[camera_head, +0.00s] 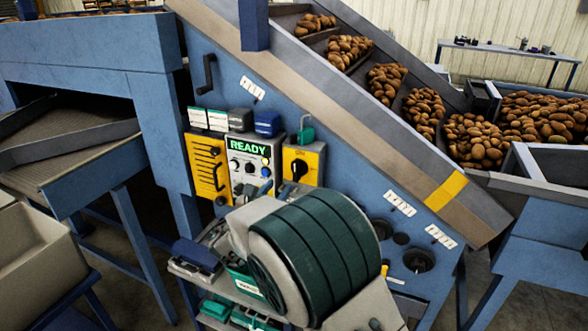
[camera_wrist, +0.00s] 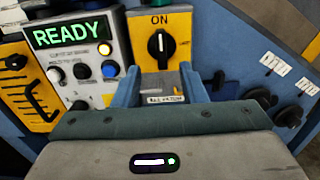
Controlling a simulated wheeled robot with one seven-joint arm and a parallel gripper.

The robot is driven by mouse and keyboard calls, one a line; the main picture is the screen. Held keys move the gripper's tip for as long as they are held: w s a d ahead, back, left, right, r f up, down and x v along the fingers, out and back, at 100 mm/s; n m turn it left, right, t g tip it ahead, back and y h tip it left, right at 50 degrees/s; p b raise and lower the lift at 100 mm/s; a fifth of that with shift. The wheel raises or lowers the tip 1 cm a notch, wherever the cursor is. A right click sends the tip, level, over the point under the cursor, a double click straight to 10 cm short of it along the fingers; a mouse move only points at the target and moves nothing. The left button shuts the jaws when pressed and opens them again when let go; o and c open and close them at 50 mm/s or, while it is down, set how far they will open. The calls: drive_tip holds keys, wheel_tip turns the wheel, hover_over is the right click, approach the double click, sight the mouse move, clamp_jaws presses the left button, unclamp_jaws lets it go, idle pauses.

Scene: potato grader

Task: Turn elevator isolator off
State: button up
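The elevator isolator is a yellow box (camera_head: 314,159) with a black rotary knob (camera_head: 299,168), right of the READY panel. In the wrist view the isolator (camera_wrist: 180,24) shows "ON" above its knob (camera_wrist: 161,45). The knob's white mark stands upright, toward ON. A label plate (camera_wrist: 165,99), seemingly reading "ELEVATOR", is below. My gripper (camera_wrist: 160,80) is open, its two blue fingers apart below the knob, with nothing visible between them. They do not appear to touch the knob. In the head view my arm's dark green and grey wrist mostly hides the gripper.
Left of the isolator is a control panel (camera_head: 236,166) with a green READY display, knobs and buttons. A yellow lever plate (camera_head: 205,180) is beside it. Small boxes (camera_head: 267,123) sit above. The sloping conveyor (camera_head: 360,110) carries potatoes. Black round knobs (camera_head: 418,260) are lower right.

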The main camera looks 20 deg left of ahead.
sight(295, 168)
drive_tip(key=w, duration=0.3)
drive_tip(key=w+p, duration=0.1)
drive_tip(key=w, duration=0.3)
drive_tip(key=w+d, duration=0.1)
drive_tip(key=w, duration=0.3)
drive_tip(key=shift+p, duration=0.35)
clamp_jaws()
